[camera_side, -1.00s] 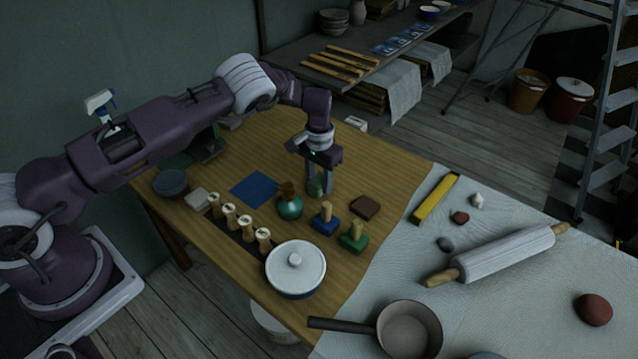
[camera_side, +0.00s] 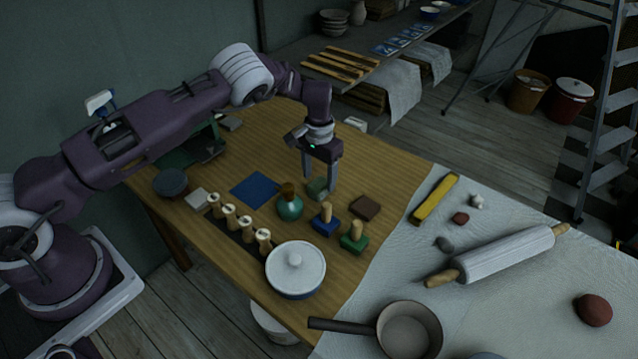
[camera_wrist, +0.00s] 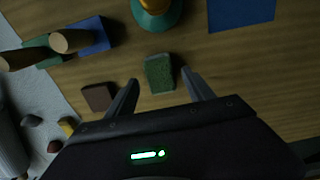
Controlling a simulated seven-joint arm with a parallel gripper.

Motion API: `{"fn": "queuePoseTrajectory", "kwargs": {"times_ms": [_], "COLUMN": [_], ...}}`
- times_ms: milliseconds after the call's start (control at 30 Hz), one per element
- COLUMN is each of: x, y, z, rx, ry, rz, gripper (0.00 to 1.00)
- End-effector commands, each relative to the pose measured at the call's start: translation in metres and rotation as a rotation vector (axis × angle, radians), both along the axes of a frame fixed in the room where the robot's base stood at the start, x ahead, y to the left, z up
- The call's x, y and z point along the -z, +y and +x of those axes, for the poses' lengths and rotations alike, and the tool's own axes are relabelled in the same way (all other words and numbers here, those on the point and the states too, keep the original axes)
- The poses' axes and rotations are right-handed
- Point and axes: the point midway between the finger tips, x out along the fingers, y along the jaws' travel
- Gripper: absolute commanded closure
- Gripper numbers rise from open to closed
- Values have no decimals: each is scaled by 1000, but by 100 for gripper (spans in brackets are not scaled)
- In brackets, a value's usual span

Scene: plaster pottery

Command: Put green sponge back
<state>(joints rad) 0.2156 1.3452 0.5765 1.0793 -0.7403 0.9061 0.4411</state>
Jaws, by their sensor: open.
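The green sponge (camera_side: 317,188) is a small green block on the wooden table, just behind and right of the teal bottle in the side view. In the wrist view the sponge (camera_wrist: 159,73) lies between and just beyond my fingertips. My gripper (camera_side: 319,182) points down over it with a finger on either side. The fingers (camera_wrist: 160,77) are spread, with visible gaps to the sponge in the wrist view. I cannot tell the exact fingertip height above the table.
The teal bottle (camera_side: 290,205) stands close by. A blue square (camera_side: 255,189) lies to its left. A brown block (camera_side: 365,207), a blue-based stamp (camera_side: 326,222) and a green-based stamp (camera_side: 354,238) are to the right. A lidded pot (camera_side: 296,268) is in front. Bare wood lies behind the sponge.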

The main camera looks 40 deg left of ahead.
Motion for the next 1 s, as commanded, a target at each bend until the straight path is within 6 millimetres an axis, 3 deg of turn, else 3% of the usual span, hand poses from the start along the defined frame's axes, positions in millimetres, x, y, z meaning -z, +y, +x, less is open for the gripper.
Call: {"fn": "queuePoseTrajectory", "kwargs": {"times_ms": [100,300,667,767,833,967,1000], "x": [-36,-78,-99,-145,-198,-294,-319], "y": [0,0,1,2,3,-3,-6], "z": [1,1,-1,-8,-25,-86,-111], "rx": [-1,-1,-9,-51,-92,-133,-133], "ry": [-5,-2,-6,-41,-78,-153,-177], "rz": [-2,-1,-5,-36,-74,-144,-160], "gripper": [38,38,38,38,38,38,38]}}
